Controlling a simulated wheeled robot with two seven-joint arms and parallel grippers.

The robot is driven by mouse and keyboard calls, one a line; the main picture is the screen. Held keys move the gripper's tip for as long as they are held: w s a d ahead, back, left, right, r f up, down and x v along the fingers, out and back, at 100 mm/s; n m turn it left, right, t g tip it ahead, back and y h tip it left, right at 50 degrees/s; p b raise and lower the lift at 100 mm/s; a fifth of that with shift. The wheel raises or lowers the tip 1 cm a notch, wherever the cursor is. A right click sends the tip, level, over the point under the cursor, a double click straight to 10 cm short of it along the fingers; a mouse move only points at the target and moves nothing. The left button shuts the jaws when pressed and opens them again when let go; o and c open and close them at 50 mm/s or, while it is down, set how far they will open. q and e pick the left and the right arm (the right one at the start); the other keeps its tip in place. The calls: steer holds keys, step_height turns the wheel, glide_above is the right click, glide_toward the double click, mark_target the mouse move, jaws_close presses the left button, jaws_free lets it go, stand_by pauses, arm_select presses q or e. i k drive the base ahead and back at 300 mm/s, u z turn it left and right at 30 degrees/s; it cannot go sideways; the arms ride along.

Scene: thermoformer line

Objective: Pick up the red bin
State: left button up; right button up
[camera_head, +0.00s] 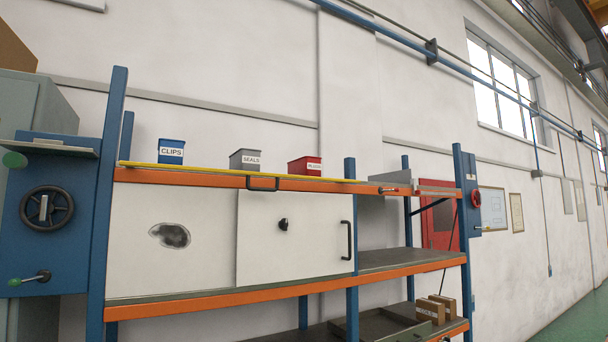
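The red bin (305,166) sits on the top level of a blue and orange rack, at the right end of a row of small bins. It is upright and has a white label on its front that is too small to read surely. Neither of my grippers shows in the head view, so their state and distance from the bin are hidden.
A grey bin labelled SEALS (244,160) and a blue bin labelled CLIPS (171,151) stand left of the red one. A yellow strip (230,174) runs along the shelf's front edge. Below are white panels (180,210) with a black handle (346,240). Boxes (430,311) sit low at right.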

mark_target(305, 165)
steer(key=z, duration=1)
steer(key=k, duration=1.3)
steer(key=z, duration=0.9)
steer(key=i, duration=3.1)
steer(key=u, duration=0.6)
steer(key=i, duration=1.55)
steer(key=u, duration=1.75)
steer(key=i, duration=1.05)
steer(key=u, duration=1.1)
steer(key=i, duration=0.25)
steer(key=u, duration=0.15)
